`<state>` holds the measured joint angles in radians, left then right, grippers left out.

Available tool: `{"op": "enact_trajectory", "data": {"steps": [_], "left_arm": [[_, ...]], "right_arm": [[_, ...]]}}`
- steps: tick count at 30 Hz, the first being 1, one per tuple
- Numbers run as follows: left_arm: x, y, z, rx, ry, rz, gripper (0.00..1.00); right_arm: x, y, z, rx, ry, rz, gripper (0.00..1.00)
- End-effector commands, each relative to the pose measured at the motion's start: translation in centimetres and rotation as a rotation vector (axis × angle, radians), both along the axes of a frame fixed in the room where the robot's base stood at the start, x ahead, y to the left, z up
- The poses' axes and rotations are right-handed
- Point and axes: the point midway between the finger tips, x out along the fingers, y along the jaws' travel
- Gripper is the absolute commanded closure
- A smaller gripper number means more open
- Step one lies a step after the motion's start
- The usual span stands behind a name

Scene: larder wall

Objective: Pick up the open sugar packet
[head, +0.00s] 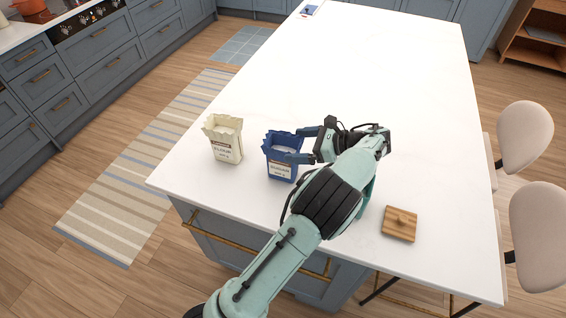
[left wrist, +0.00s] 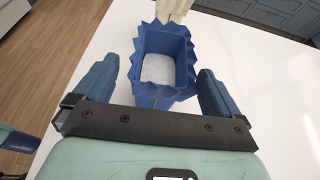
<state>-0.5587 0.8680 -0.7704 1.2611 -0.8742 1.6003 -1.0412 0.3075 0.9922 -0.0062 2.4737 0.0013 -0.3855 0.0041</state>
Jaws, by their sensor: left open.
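The open sugar packet is the blue one with a zigzag top edge (head: 280,170), standing upright on the white island top near its left edge. In the left wrist view the packet (left wrist: 148,92) shows from above, with white grains inside. My left gripper (head: 296,145) is open at the packet's right side in the head view, its fingers reaching toward it at the height of its upper part. In the left wrist view the two blue fingers stand on either side of the packet, with gaps between.
A cream flour packet (head: 223,143), also open, stands just left of the blue one. The island top (head: 370,70) is mostly clear further back.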

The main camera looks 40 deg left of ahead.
Motion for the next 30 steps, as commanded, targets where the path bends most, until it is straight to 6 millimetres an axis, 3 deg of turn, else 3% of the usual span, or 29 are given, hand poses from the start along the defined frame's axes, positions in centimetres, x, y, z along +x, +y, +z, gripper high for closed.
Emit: {"op": "enact_trajectory", "data": {"steps": [13,22,30], "left_arm": [[-1.5,4.6,-1.5,-0.001,-0.001,0.001,0.02],[-1.6,5.0,-1.6,-0.001,-0.003,0.0,0.02],[-1.6,5.0,-1.6,-0.001,-0.003,0.0,0.9]], "right_arm": [[-0.9,0.0,-0.9,0.0,0.01,0.0,0.47],[-0.9,0.0,-0.9,0.0,0.01,0.0,0.47],[-0.9,0.0,-0.9,0.0,0.01,0.0,0.47]]}}
